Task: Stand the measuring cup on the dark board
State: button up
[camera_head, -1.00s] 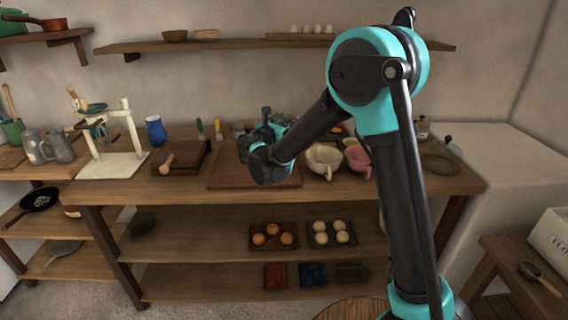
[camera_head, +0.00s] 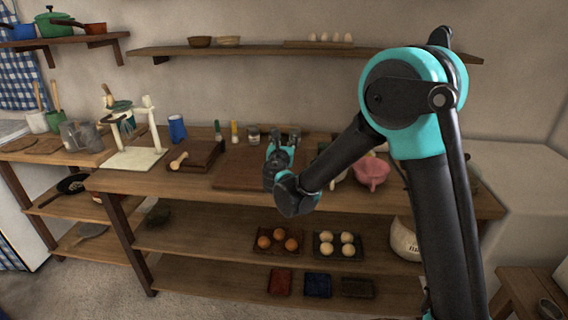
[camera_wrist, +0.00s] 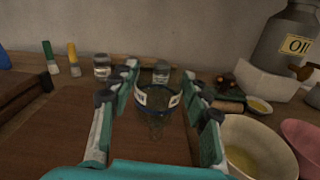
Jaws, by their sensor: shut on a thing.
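The measuring cup (camera_wrist: 158,97) is a clear glass cup with white markings and a bluish rim, between my fingers in the wrist view. My gripper (camera_wrist: 160,86) is shut on it. In the head view my gripper (camera_head: 282,160) is over the right part of a flat reddish-brown board (camera_head: 232,172) and hides the cup. That board also shows below the cup in the wrist view (camera_wrist: 60,138). I cannot tell whether the cup touches it. A thicker, darker board (camera_head: 205,152) lies to its left with a wooden mallet (camera_head: 180,161) on it.
Glass jars (camera_wrist: 161,72) stand behind the cup. A cream bowl (camera_wrist: 262,140), a pink bowl (camera_head: 370,172) and a grey oil can (camera_wrist: 288,40) are to the right. A white stand (camera_head: 135,158) is at the left. The reddish-brown board's left part is clear.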

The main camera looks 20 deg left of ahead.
jog(key=shift+f, duration=4.7)
jog(key=o, duration=1.4)
jog(key=shift+f, duration=0.1)
jog(key=shift+o, duration=0.2)
jog(key=shift+s, duration=0.4)
jog(key=v, duration=1.1)
jog(key=shift+s+d, duration=0.1)
